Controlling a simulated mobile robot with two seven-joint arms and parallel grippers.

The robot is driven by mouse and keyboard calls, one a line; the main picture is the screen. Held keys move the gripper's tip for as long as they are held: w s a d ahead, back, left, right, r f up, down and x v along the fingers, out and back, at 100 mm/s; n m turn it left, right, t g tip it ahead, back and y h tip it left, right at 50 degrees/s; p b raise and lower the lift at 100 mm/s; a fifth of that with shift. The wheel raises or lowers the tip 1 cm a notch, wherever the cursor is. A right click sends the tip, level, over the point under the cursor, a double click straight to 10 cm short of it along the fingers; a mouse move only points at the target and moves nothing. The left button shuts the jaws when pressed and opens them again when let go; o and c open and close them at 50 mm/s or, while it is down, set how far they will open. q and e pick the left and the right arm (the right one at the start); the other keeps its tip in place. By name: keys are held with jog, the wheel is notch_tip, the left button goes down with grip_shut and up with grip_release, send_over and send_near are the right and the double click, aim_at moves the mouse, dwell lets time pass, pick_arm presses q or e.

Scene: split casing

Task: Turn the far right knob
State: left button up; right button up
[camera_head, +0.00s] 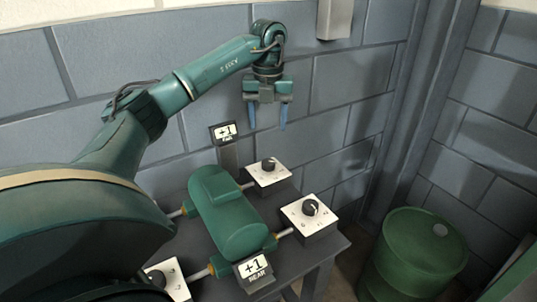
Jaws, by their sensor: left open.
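The far right knob (268,164) is black and sits on a white-topped box (267,176) at the back right of the green casing (228,215). My left gripper (268,124) is open and empty, pointing down. In the picture it appears above the far right knob, apart from it. A sign reading "+1 FAR" (224,131) stands behind the casing. My right gripper does not show.
A near right knob (310,207) sits on another white-topped box. A near left box (176,279) is partly hidden by my arm. A "+1 NEAR" sign (257,269) stands in front. A green drum (412,255) is right of the dark table (322,254). A block wall is behind.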

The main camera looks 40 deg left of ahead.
aim_at(268, 162)
pick_arm(q)
notch_tip(268, 162, down, 11)
jog(key=shift+r, duration=0.1)
jog(key=shift+f, duration=0.45)
jog(key=c, duration=1)
